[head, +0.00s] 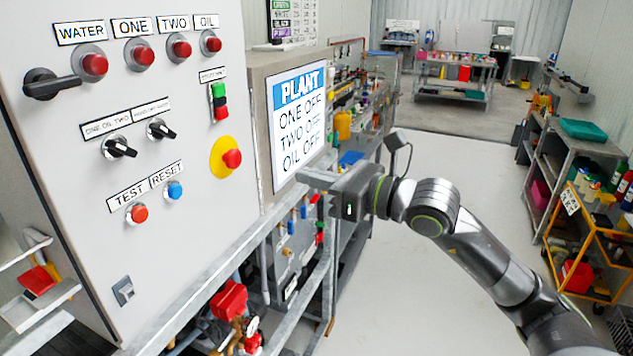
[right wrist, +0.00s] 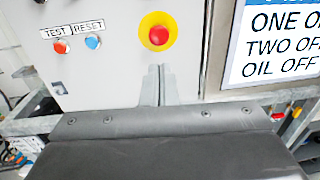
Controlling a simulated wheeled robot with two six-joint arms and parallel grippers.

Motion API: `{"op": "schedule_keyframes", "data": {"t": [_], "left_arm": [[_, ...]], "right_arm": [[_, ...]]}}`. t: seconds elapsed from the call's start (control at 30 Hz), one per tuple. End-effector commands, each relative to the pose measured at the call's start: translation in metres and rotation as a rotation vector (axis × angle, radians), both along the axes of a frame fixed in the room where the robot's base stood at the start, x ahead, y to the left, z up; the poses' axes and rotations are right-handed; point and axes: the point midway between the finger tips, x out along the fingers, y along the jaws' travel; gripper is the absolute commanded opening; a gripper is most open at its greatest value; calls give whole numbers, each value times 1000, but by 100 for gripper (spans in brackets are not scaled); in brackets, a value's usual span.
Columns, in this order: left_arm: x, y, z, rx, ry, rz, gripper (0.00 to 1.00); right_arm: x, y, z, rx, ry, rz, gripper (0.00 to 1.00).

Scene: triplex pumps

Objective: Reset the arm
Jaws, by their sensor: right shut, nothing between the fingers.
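My right arm comes in from the right in the head view. Its gripper (head: 308,179) is shut and empty, in front of the PLANT sign's lower edge and right of the control panel (head: 150,250). In the right wrist view the closed fingers (right wrist: 160,70) point toward the panel, just below the red stop button on its yellow ring (right wrist: 158,36). The blue RESET button (head: 175,190) and red TEST button (head: 137,213) sit low on the panel; RESET also shows in the wrist view (right wrist: 93,42), left of the fingers. My left gripper is not in view.
The PLANT sign (head: 299,122) stands right of the panel. A metal frame rail (head: 215,285) runs below the panel, with red valves (head: 230,300) under it. An orange trolley (head: 585,240) and shelving stand at the right. The floor (head: 480,170) between is clear.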

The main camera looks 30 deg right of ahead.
Motion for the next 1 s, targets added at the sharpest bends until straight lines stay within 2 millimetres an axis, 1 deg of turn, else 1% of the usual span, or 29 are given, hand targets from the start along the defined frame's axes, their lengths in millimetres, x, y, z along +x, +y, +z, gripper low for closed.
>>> {"op": "schedule_keyframes", "data": {"t": [0.23,0.77,0.87,0.97,1.0], "left_arm": [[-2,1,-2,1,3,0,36],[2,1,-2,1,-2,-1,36],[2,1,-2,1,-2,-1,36],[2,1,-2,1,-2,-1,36],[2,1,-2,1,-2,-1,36]], "right_arm": [[-6,-3,0,-1,1,3,0],[-4,-3,-2,9,10,4,0],[5,-9,-16,78,67,11,0],[23,-20,-46,241,183,25,0],[31,-27,-62,332,240,28,0]]}}
